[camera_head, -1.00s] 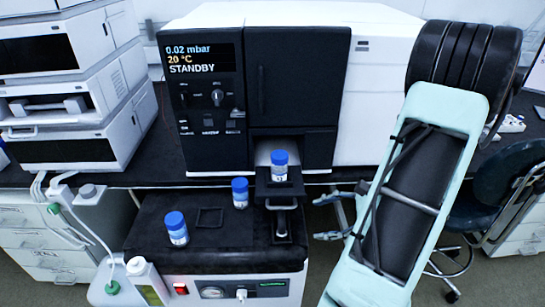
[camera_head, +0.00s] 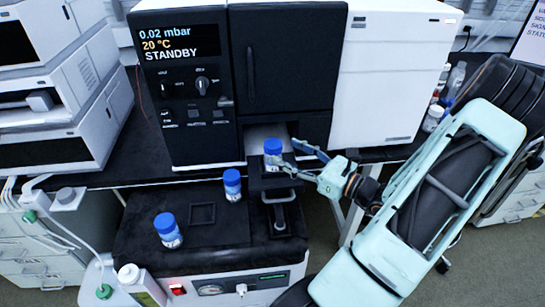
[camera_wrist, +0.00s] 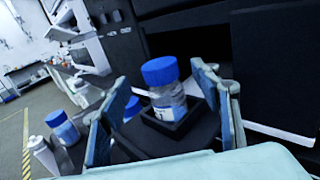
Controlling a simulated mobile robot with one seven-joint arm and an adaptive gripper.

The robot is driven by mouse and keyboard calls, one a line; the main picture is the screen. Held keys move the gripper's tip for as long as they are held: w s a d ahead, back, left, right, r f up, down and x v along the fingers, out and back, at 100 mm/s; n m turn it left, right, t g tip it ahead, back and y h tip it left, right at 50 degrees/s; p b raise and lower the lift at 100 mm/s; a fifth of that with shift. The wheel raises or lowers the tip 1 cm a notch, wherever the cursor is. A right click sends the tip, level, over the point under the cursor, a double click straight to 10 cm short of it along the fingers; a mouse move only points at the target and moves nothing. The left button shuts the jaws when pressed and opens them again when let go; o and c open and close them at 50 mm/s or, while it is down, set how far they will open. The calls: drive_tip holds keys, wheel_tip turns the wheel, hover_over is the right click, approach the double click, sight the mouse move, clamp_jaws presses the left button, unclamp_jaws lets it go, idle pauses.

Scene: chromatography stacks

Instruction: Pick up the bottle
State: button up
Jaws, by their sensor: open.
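A clear bottle with a blue cap (camera_head: 273,152) stands upright on a small black holder (camera_head: 272,179) in front of the instrument's opening. In the wrist view the same bottle (camera_wrist: 165,95) stands in a square black recess, between my gripper's two fingers. My gripper (camera_head: 291,161) reaches in from the right, open, with its fingers on either side of the bottle. The wrist view shows the open fingers (camera_wrist: 168,110) apart from the bottle. Two more blue-capped bottles stand on the black top to the left, one nearer (camera_head: 167,230) and one farther (camera_head: 232,184).
A black and white instrument (camera_head: 290,75) reading STANDBY stands directly behind the holder. An empty square outline (camera_head: 202,214) lies on the black top of the pump unit. A white bottle (camera_head: 140,284) stands at the front left. White stacked modules (camera_head: 60,85) stand at left.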

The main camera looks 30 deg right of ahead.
sight(280, 149)
drive_tip(key=x, duration=0.5)
drive_tip(key=shift+w+a+f, duration=0.15)
drive_tip(key=shift+w+f, duration=0.1)
drive_tip(key=shift+w, duration=0.15)
drive_tip(key=c, duration=1.3)
drive_tip(key=shift+c, duration=0.3)
drive_tip(key=shift+r, duration=0.15)
